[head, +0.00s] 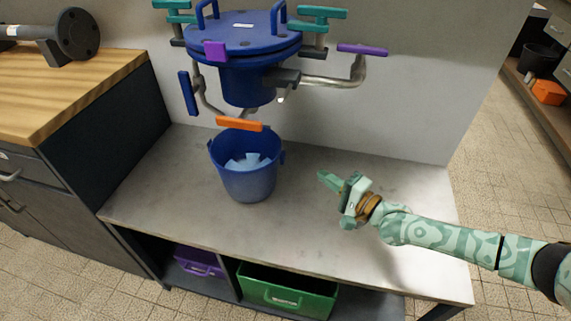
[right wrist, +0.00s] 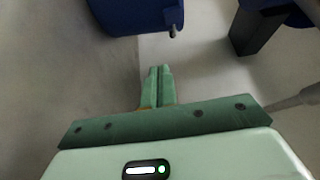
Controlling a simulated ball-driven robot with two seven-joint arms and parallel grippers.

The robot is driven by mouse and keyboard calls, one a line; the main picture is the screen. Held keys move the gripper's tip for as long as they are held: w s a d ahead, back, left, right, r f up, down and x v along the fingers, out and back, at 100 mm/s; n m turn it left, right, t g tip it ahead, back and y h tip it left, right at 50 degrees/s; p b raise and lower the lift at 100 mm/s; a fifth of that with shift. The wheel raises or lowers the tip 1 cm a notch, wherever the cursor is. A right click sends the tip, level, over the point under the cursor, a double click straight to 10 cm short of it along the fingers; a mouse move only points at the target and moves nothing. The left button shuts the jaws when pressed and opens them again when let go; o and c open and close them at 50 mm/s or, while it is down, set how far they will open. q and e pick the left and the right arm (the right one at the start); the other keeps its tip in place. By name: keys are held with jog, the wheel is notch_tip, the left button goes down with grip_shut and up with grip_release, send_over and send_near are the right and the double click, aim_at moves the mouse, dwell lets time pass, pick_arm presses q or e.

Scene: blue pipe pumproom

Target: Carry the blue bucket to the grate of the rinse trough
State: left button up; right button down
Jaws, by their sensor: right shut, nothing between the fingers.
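The blue bucket (head: 250,182) stands upright on the grey bench top (head: 150,195), below the blue lidded vessel. Something pale blue lies inside it. My right gripper (head: 323,177) is shut and empty, to the right of the bucket and apart from it, pointing towards it. In the right wrist view its closed fingers (right wrist: 157,75) show with nothing between them. A dark blue shape at the top of that view (right wrist: 135,14) appears to be the bucket, cut off by the frame. My left gripper is not in view. I cannot see a rinse trough or its grate.
The blue vessel (head: 240,40) hangs over the bench, with pipes and an orange handle (head: 239,124) near the bucket's rim. A purple crate (head: 198,262) and a green crate (head: 288,292) sit below. A wooden counter (head: 70,85) stands left. The bench's right part is clear.

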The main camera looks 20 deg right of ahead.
jog(key=x, duration=0.2)
jog(key=b+x, duration=0.1)
jog(key=shift+w+a+f, duration=0.15)
jog(key=shift+w+f, duration=0.15)
jog(key=b+x, duration=0.1)
jog(key=x, duration=0.2)
jog(key=shift+w+a+b, duration=0.15)
jog(key=shift+w+b, duration=0.15)
jog(key=shift+w, duration=0.05)
jog(key=a, duration=0.1)
jog(key=w+a, duration=0.1)
jog(key=a, duration=0.1)
jog(key=shift+w+r, duration=0.2)
jog(key=shift+r, duration=0.05)
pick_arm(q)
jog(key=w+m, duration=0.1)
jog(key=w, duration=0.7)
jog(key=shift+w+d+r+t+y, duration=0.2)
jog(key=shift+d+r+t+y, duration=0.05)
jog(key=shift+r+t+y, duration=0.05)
pick_arm(e)
jog(key=shift+w+a, duration=0.15)
jog(key=shift+a, duration=0.3)
